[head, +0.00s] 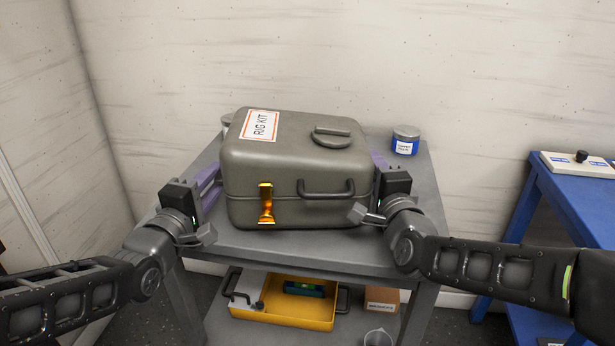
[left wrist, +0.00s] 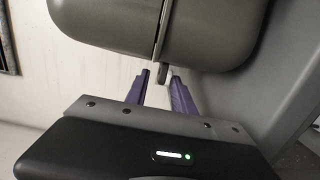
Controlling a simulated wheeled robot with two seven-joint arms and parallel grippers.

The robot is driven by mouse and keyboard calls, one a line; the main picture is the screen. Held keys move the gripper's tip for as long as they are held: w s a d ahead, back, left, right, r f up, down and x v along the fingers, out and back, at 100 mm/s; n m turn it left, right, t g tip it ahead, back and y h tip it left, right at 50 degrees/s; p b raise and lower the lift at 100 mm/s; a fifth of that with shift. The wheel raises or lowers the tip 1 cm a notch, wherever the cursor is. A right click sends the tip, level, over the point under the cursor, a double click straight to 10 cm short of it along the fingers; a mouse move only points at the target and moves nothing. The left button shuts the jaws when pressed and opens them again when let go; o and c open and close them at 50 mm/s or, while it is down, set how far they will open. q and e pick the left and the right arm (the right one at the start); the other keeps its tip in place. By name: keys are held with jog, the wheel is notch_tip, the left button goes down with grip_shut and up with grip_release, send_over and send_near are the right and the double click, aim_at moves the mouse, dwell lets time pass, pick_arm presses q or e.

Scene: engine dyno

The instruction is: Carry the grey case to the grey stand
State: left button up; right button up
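The grey case (head: 290,170), labelled "RIG KIT", sits upright and closed on a grey table (head: 300,252). It has an orange latch and a dark front handle. I cannot tell whether this table is the grey stand; no other grey stand shows. My left gripper (head: 212,178) is at the case's left side. In the left wrist view its purple fingers (left wrist: 160,78) are apart, with a small tab of the case (left wrist: 163,74) near their tips and a gap beside it. My right gripper (head: 378,160) is at the case's right side; its fingertips are mostly hidden.
A blue-and-white tin (head: 405,140) stands at the table's back right, and a partly hidden jar (head: 227,122) at the back left. The lower shelf holds a yellow tray (head: 300,318), a cardboard box (head: 382,300) and a clear cup (head: 378,338). A blue table (head: 560,205) is right.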

pick_arm(q)
jog(key=v, duration=0.9)
jog(key=shift+s, duration=0.25)
jog(key=shift+a, duration=0.1)
pick_arm(e)
jog(key=shift+s, duration=0.15)
jog(key=s, duration=0.6)
jog(key=shift+s+d, duration=0.25)
jog(key=shift+s, duration=0.4)
